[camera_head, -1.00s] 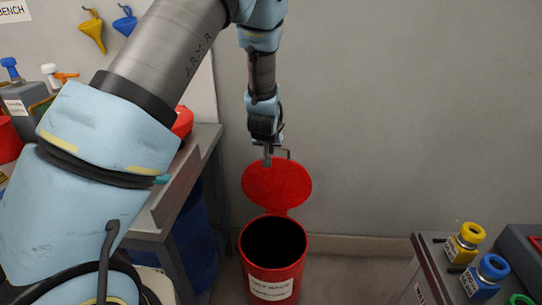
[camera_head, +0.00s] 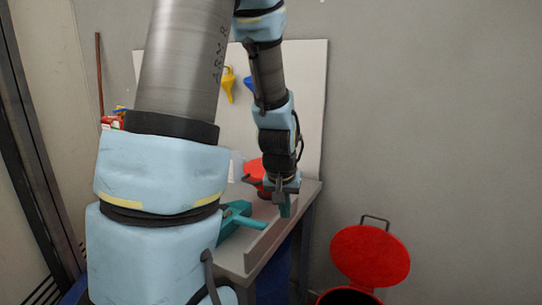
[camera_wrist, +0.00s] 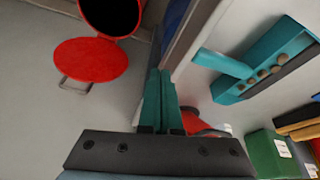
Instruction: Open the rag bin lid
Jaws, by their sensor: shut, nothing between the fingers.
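The red rag bin (camera_head: 348,296) stands on the floor at the lower right of the head view, mostly cut off by the frame's bottom edge. Its round red lid (camera_head: 371,256) is swung up and back, with a metal handle at its top. The open lid also shows in the wrist view (camera_wrist: 92,60), beside the bin's dark mouth. My gripper (camera_head: 285,209) is over the bench edge, left of the lid and apart from it. Its teal fingers (camera_wrist: 158,84) are closed together with nothing between them.
The grey bench (camera_head: 262,245) lies under and left of my gripper. A teal tool (camera_wrist: 262,62) lies on it, with a red object (camera_head: 254,172) and a green box (camera_wrist: 270,155) nearby. Yellow and blue funnels hang on the back board. The wall right of the bin is bare.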

